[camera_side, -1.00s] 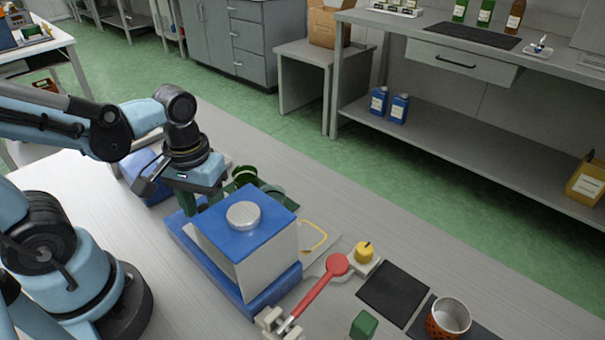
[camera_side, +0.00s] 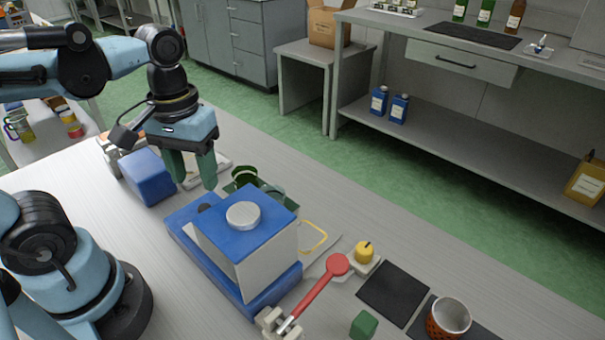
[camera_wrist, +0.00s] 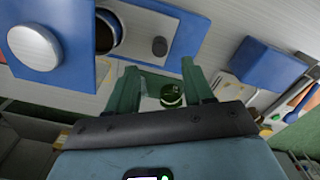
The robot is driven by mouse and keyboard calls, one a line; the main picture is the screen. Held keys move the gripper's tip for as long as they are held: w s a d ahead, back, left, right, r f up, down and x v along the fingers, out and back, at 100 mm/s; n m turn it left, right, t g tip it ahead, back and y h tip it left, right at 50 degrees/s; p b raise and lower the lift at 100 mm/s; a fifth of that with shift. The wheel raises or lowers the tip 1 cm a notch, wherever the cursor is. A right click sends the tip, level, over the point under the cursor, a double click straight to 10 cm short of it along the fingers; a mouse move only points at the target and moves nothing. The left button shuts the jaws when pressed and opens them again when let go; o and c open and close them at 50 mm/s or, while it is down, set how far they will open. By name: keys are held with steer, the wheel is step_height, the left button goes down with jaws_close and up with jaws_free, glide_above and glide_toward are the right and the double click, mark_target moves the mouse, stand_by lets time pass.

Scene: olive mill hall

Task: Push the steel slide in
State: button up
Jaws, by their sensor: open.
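The blue and white box (camera_side: 262,262) with a round silver cap (camera_side: 243,215) stands on a blue base on the bench. In the wrist view, what looks like the steel slide (camera_wrist: 141,32) is a grey plate beside the box, in the blue base. It has a dark round opening (camera_wrist: 106,32) and a dark knob (camera_wrist: 159,46). In the side view the slide is mostly hidden behind the box; only a dark round spot shows at its far left. My gripper (camera_side: 192,183), also in the wrist view (camera_wrist: 160,68), is open and empty, above the bench, apart from the box.
A blue block (camera_side: 150,178) stands left of my gripper. Green cups (camera_side: 245,176) stand behind the box. A red lever (camera_side: 318,290), a yellow knob (camera_side: 364,250), a green block (camera_side: 363,325), a dark mat (camera_side: 394,293) and a cup (camera_side: 449,318) lie to the right.

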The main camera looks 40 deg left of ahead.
steer(key=shift+r, duration=2.05)
steer(key=shift+c, duration=0.5)
steer(key=shift+c, duration=1.1)
steer(key=shift+a+f, duration=0.2)
steer(key=shift+a, duration=0.1)
steer(key=shift+c, duration=1.1)
steer(key=a+m+h, duration=0.1)
steer(key=a+f+m+h, duration=0.1)
steer(key=a, duration=0.1)
steer(key=a+f+m+h, duration=0.1)
steer(key=a, duration=0.1)
jaws_close()
steer(key=s+a+f+m+t+h, duration=0.1)
steer(key=s+a+m+t+h, duration=0.15)
steer(key=a+m, duration=0.35)
steer(key=shift+t+h, duration=0.45)
steer(key=shift+t, duration=0.1)
steer(key=shift+s+d+x, duration=0.1)
steer(key=shift+d+x, duration=0.1)
steer(key=shift+x, duration=2.45)
steer(key=shift+s+d+x, duration=0.1)
steer(key=shift+d+x, duration=0.1)
steer(key=shift+x, duration=2.5)
steer(key=shift+s+d+r+n, duration=0.1)
steer(key=shift+d+r+n, duration=0.15)
steer(key=shift+d, duration=0.45)
